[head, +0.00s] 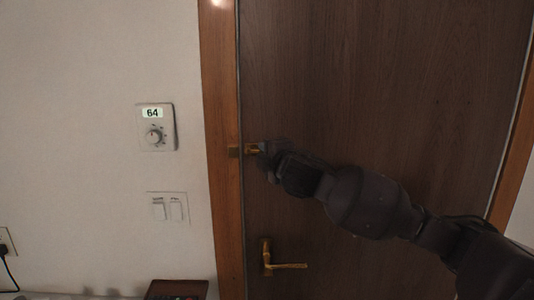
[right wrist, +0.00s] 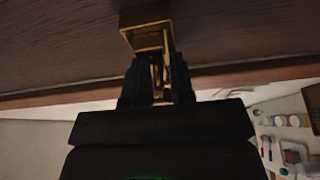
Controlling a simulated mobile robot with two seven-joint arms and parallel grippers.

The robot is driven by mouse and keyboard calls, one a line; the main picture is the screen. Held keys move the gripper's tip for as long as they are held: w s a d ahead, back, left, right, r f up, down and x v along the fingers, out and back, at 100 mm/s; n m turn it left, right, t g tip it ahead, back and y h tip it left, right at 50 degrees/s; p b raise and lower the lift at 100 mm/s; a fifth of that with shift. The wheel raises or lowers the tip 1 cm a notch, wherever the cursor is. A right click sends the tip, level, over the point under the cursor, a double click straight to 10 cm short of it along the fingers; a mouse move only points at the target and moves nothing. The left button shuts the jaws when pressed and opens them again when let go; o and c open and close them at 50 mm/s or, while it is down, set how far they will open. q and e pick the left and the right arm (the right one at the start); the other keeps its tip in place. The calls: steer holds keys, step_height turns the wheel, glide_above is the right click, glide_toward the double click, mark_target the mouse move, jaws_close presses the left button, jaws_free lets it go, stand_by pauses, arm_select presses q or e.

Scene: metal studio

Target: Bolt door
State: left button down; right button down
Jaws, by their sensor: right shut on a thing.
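A dark brown wooden door (head: 390,80) stands closed in its lighter wooden frame (head: 221,120) in the head view. A brass bolt (head: 250,149) sits at the door's left edge, reaching toward the frame, and shows in the right wrist view as a brass piece (right wrist: 146,29). My right gripper (head: 264,149) is at the bolt, its arm coming in from the right. In the right wrist view the gripper's fingers (right wrist: 158,78) are close together on a brass part. The gripper hides part of the bolt, so I cannot tell how far it is slid. My left gripper is not in view.
A brass lever handle (head: 284,266) is lower on the door. A thermostat (head: 155,127) reading 64 and a switch plate (head: 168,207) are on the wall to the left. A dark box (head: 177,290) stands at the bottom. The door face above the arm is clear.

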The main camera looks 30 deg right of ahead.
steer(key=a, duration=0.1)
steer(key=w+a, duration=0.1)
steer(key=shift+w+a, duration=0.3)
steer(key=shift+a, duration=0.05)
steer(key=c, duration=1)
jaws_free()
steer(key=shift+w+a, duration=0.1)
steer(key=shift+a, duration=0.1)
steer(key=shift+d, duration=0.1)
steer(key=s+a+b, duration=0.1)
steer(key=s+b, duration=0.1)
steer(key=s, duration=0.8)
steer(key=shift+s+a, duration=0.4)
